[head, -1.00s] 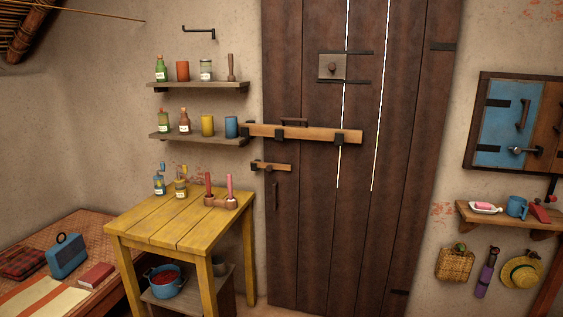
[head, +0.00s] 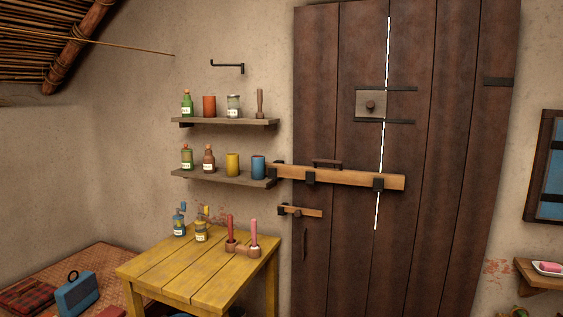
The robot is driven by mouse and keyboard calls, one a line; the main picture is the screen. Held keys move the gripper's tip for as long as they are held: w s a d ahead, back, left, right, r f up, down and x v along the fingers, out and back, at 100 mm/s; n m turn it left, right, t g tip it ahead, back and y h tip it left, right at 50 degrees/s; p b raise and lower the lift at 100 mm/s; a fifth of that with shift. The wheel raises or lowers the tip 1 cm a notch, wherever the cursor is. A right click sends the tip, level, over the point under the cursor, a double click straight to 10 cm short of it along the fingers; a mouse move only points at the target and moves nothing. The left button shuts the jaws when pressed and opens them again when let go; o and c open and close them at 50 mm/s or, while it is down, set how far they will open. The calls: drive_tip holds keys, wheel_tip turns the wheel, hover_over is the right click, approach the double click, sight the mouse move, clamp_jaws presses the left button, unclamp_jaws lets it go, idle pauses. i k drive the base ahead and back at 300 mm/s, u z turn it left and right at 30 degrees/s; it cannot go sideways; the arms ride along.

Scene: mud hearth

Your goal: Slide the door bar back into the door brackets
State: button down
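The door bar (head: 345,180) is a light wooden plank lying across the dark plank door (head: 345,260), nearly level. A dark handle (head: 326,163) stands on its top edge. My gripper is not in view.
A smaller wooden latch (head: 301,211) sits below the bar. Wall shelves with bottles and cups (head: 225,179) flank the door's left edge. A yellow table (head: 190,268) with bottles and pink-red sticks in a holder stands below.

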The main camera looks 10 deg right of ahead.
sight(364, 178)
drive_tip(key=u, duration=0.5)
drive_tip(key=i, duration=0.55)
drive_tip(key=u, duration=0.75)
drive_tip(key=i, duration=0.6)
drive_tip(key=u, duration=0.15)
